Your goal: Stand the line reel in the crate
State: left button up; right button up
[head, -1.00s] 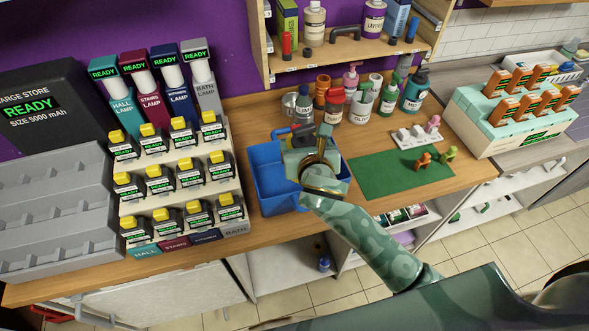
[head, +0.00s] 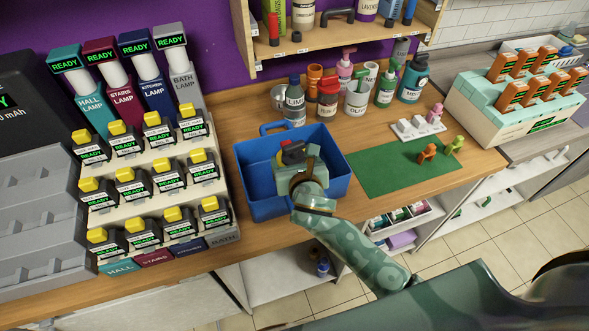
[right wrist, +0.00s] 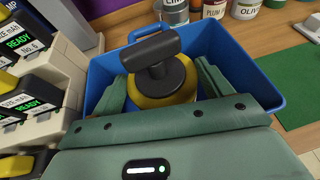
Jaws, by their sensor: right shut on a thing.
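The blue crate (head: 254,208) stands open-topped on the wooden counter. My right gripper (head: 297,168) is over the crate's front part, reaching down into its opening. It is shut on the line reel (head: 292,152), whose black and red top shows just past the gripper. In the right wrist view the reel (right wrist: 160,90) is a yellow round body with a black T-shaped handle, between the two green fingers (right wrist: 160,82) and inside the crate's outline (right wrist: 262,90). The reel's underside is hidden, so I cannot tell whether it touches the crate floor. My left gripper is out of view.
A green mat (head: 385,175) lies to the right. A shelf (head: 340,38) overhangs the back.

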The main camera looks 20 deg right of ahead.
jog(key=shift+f+b, duration=0.3)
jog(key=shift+f, duration=0.9)
jog(key=shift+f, duration=0.15)
jog(key=o, duration=1.6)
jog(key=shift+o, duration=0.2)
jog(key=shift+s+r, duration=0.15)
jog(key=shift+r, duration=0.05)
jog(key=p+v, duration=0.2)
jog(key=v, duration=0.9)
jog(key=shift+s+a+r, duration=0.1)
jog(key=shift+s+r, duration=0.05)
jog(key=shift+s, duration=0.15)
